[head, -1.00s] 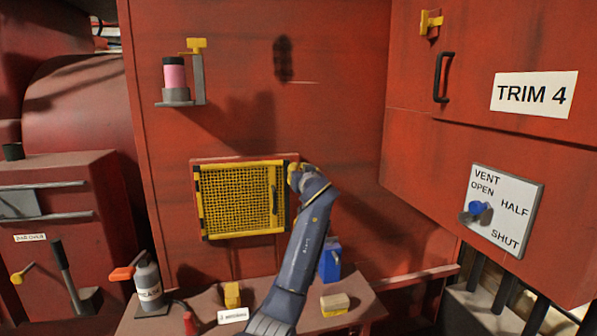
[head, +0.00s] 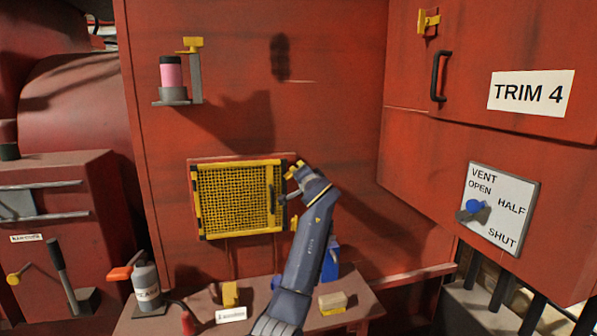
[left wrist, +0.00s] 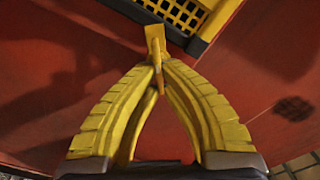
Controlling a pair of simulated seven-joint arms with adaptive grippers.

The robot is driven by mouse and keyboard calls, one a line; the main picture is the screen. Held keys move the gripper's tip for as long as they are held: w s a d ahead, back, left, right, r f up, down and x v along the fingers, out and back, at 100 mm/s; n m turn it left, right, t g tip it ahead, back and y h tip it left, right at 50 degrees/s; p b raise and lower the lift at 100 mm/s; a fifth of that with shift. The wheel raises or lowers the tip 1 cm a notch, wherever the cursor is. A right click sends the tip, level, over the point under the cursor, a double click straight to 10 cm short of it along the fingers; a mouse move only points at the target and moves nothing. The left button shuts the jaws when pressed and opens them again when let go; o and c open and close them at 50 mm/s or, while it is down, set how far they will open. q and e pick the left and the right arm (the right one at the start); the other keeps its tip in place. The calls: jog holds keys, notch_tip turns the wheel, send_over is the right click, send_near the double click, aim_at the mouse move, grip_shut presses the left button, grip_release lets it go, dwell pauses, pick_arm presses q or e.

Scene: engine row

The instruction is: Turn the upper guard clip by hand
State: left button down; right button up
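The guard (head: 238,200) is a yellow mesh panel with a yellow and black frame, set flat in the red wall. Its corner also shows at the top of the left wrist view (left wrist: 190,14). The upper guard clip (left wrist: 154,38) is a small yellow tab just off that corner. My left gripper (left wrist: 157,68) has its yellow fingertips closed together on the clip, whose upper part sticks out beyond them. In the head view my left gripper (head: 292,172) is at the guard's upper right corner and hides most of the clip. My right gripper is not in view.
A low shelf (head: 365,308) below the guard holds a yellow block (head: 332,303), a grey bottle (head: 146,283) with an orange top and a blue item (head: 331,258) partly behind my arm. A vent panel (head: 501,208) with a blue knob is at right.

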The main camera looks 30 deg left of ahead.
pick_arm(q)
jog(key=m, duration=0.3)
jog(key=f+m, duration=0.1)
jog(key=m, duration=0.3)
jog(key=shift+w+d, duration=0.1)
jog(key=shift+d, duration=0.05)
dwell(0.6)
jog(key=c, duration=1.6)
grip_release()
jog(key=shift+d, duration=0.1)
jog(key=v, duration=1.2)
